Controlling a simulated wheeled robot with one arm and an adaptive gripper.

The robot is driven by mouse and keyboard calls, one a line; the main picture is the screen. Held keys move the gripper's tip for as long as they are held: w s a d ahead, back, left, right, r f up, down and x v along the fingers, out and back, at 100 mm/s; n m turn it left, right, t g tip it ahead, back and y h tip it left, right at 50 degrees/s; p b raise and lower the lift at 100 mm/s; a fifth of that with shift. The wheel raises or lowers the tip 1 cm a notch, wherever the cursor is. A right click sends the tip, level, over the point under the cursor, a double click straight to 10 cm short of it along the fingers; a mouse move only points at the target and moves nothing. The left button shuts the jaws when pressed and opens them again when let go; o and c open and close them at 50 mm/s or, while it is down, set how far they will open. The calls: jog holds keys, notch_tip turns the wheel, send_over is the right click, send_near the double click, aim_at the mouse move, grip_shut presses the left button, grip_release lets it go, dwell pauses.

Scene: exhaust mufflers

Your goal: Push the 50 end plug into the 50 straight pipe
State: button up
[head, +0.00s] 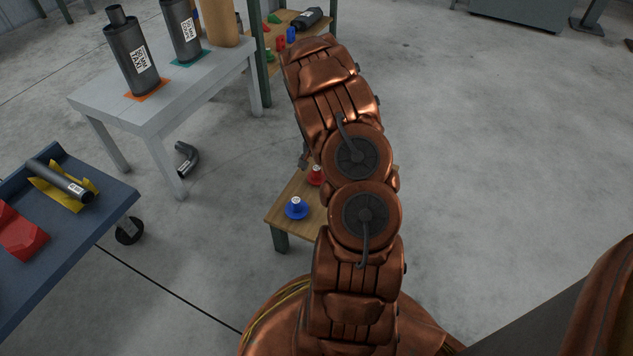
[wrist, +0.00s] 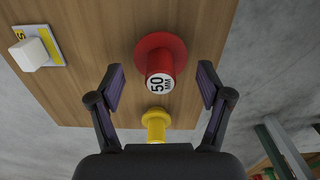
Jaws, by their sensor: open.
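The red end plug (wrist: 158,48) has a round flange and a white face marked "50 MM". It stands on a small wooden table, between and just beyond the fingertips of my gripper (wrist: 160,80). My gripper is open and empty, with a finger on each side of the plug. The red plug (head: 315,175) also shows beside my arm in the head view, where my gripper is hidden.
A yellow plug (wrist: 155,122) stands close to my gripper. A blue plug (head: 296,208) is on the wooden table (head: 283,216). A grey table (head: 97,103) holds mufflers. A bent pipe (head: 186,160) lies on the floor.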

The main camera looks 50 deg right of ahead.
notch_tip(320, 180, down, 3)
jog(key=shift+r+b, duration=0.1)
jog(key=shift+b, duration=0.3)
jog(key=shift+c, duration=0.3)
jog(key=c, duration=0.9)
jog(key=shift+o, duration=0.2)
jog(key=shift+r, duration=0.15)
notch_tip(320, 180, up, 4)
jog(key=p, duration=0.2)
jog(key=shift+w+r+p, duration=0.1)
jog(key=shift+p, duration=0.25)
jog(key=s+a+p, duration=0.1)
jog(key=s+a, duration=0.2)
jog(key=s, duration=0.1)
jog(key=s+a+p, duration=0.1)
jog(key=s+a, duration=0.3)
jog(key=s+a+p, duration=0.2)
jog(key=s+a, duration=0.1)
jog(key=s, duration=0.1)
jog(key=shift+s+a+r, duration=0.15)
jog(key=shift+s+r, duration=0.05)
jog(key=shift+r, duration=0.1)
